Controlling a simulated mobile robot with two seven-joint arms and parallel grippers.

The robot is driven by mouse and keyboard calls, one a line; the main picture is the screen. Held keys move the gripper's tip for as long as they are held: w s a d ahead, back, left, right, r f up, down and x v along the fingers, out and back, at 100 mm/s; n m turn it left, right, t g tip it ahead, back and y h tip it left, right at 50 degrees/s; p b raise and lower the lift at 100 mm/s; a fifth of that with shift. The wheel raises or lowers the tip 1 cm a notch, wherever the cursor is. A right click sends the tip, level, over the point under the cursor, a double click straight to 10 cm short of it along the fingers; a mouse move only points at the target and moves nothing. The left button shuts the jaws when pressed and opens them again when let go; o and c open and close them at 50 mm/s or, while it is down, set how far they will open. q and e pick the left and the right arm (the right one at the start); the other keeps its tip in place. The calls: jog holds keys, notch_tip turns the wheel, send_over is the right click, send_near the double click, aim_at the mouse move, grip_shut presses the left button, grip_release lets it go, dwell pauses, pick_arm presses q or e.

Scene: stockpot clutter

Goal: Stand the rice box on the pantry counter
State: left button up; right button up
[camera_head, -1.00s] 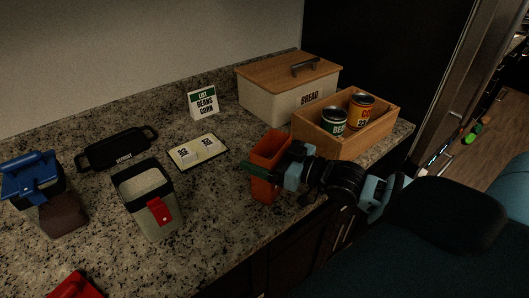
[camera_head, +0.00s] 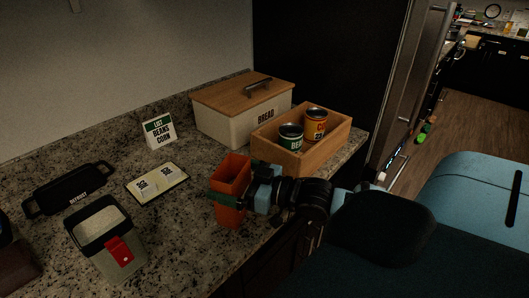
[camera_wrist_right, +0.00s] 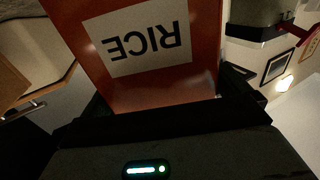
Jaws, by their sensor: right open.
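The rice box (camera_head: 231,172) is a tall orange-red box, standing upright on the granite pantry counter (camera_head: 168,228) near its front edge. In the right wrist view the rice box (camera_wrist_right: 150,75) fills the middle, with its white RICE label upside down. My right gripper (camera_head: 232,200) is open around the box at about mid height, with one dark finger across its near face. Whether the fingers touch the box is hard to tell. My left gripper is not in view.
A wooden crate (camera_head: 336,142) with two cans stands behind and right of the box, in front of a bread bin (camera_head: 222,125).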

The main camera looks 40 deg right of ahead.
jog(key=p+v, duration=0.1)
jog(key=v, duration=0.9)
jog(key=shift+s, duration=0.2)
